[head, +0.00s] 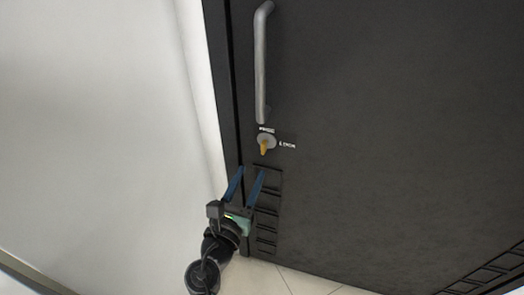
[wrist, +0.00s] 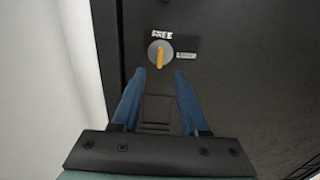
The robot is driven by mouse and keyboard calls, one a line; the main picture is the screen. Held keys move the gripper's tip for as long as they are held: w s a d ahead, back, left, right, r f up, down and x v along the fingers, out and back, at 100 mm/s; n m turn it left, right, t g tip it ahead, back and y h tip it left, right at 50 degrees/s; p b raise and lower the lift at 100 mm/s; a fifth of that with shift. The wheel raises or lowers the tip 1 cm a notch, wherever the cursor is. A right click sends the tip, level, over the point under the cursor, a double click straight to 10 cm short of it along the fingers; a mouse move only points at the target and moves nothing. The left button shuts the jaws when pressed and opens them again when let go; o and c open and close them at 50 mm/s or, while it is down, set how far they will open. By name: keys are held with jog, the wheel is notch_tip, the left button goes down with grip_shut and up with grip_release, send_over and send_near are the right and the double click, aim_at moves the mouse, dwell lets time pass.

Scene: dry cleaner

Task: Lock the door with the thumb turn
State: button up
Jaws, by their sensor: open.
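The dark door (head: 370,130) fills the right of the head view. Its thumb turn is a yellow tab (head: 263,147) on a round grey plate (head: 267,140), below the handle. In the wrist view the yellow tab (wrist: 160,58) stands about upright on the plate (wrist: 153,48). A label reading "FREE" (wrist: 162,35) is above it; a second label (wrist: 186,55) to its right is too small to read surely. My gripper (head: 251,172) is open and empty, its two blue fingers pointing up toward the thumb turn from below. In the wrist view my gripper (wrist: 158,74) has its fingertips just below the tab, apart from it.
A long grey bar handle (head: 261,65) stands upright on the door above the thumb turn. A plain white wall (head: 100,120) is close on the left. Slatted vents (head: 267,215) lie low on the door behind my gripper. A tiled floor (head: 290,281) shows below.

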aim_at(262, 149)
jog(key=b+x, duration=0.1)
jog(key=x, duration=0.8)
grip_shut()
